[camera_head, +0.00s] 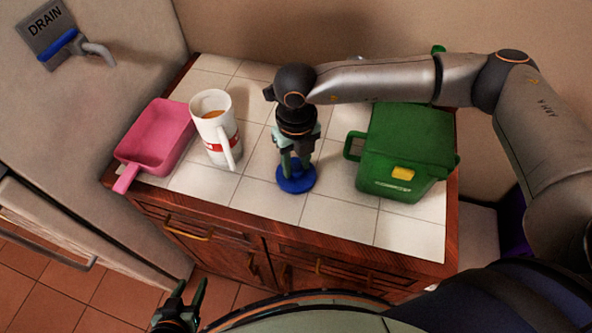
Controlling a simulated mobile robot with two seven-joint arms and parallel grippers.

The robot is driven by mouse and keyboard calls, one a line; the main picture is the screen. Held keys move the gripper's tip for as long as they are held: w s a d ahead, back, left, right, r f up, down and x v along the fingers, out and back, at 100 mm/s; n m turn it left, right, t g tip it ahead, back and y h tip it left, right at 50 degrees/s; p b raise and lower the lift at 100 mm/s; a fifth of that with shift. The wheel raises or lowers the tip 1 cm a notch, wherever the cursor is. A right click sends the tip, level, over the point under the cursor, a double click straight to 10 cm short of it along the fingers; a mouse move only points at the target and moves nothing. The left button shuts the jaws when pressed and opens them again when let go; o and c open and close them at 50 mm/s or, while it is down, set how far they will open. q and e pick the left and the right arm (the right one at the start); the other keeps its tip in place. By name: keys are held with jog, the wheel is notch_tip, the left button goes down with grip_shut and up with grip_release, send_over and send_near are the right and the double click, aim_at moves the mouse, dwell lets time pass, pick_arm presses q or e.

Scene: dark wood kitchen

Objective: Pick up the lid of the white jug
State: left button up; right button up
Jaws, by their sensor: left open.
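The white jug (215,132) stands upright on the tiled counter. It has a red band and a handle towards the front, and its top is open with something orange-brown inside. A round blue piece, which looks like the lid (297,182), lies flat on the tiles to the right of the jug. My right gripper (294,166) points down directly over the blue lid, with its fingers at the lid's middle. Whether they grip it is hidden. My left gripper (190,287) is open and empty, low in front of the cabinet.
A pink scoop-like pan (160,136) lies left of the jug. A green box (408,145) with a yellow latch stands right of the lid. A wall plate marked DRAIN (46,27) is at the upper left. Bare tiles (330,215) lie along the counter's front.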

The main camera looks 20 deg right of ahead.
grip_shut()
dwell(0.3)
